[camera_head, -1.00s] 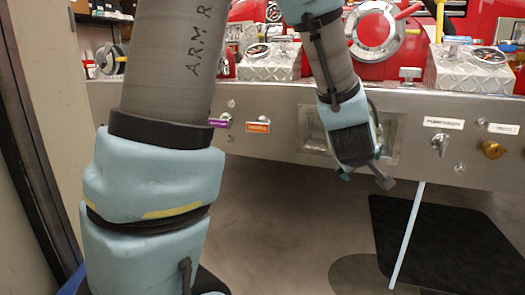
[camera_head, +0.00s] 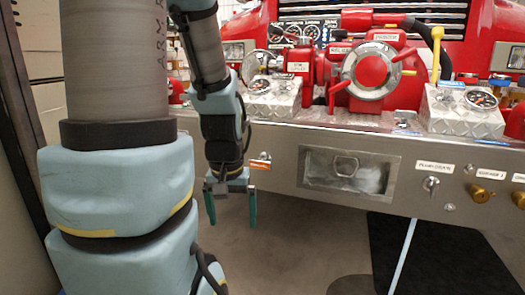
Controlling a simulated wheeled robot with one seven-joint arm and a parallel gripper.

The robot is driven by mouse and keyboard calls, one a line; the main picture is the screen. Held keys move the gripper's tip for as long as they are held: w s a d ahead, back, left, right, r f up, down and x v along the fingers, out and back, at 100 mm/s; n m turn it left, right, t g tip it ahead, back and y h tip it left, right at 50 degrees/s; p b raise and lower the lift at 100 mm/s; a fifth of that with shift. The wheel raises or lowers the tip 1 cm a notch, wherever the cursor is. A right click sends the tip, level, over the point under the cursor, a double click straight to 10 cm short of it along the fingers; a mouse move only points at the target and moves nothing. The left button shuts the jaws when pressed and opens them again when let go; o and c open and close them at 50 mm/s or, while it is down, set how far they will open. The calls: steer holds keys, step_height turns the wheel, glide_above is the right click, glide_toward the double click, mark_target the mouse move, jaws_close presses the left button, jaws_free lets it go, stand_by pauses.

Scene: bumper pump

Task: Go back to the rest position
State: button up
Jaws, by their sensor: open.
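My gripper (camera_head: 231,207) hangs at the end of my arm, left of the middle of the head view. Its two green fingers point down and stand apart, with nothing between them. It is in front of the steel bumper panel (camera_head: 280,190), just left of the recessed window. Whether it touches the panel cannot be told, but the fingers reach below the panel's lower edge over the floor.
The red pump (camera_head: 377,70) with its round silver cap stands on the bumper, between gauges on diamond-plate boxes (camera_head: 465,110). An orange-labelled switch (camera_head: 260,162) is close right of my gripper. Knobs (camera_head: 480,194) sit at the right. A light-blue rod (camera_head: 403,255) slants down over a black mat (camera_head: 440,260).

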step_height(320, 180, up, 30)
steer(key=p, duration=2.8)
steer(key=shift+r, duration=0.25)
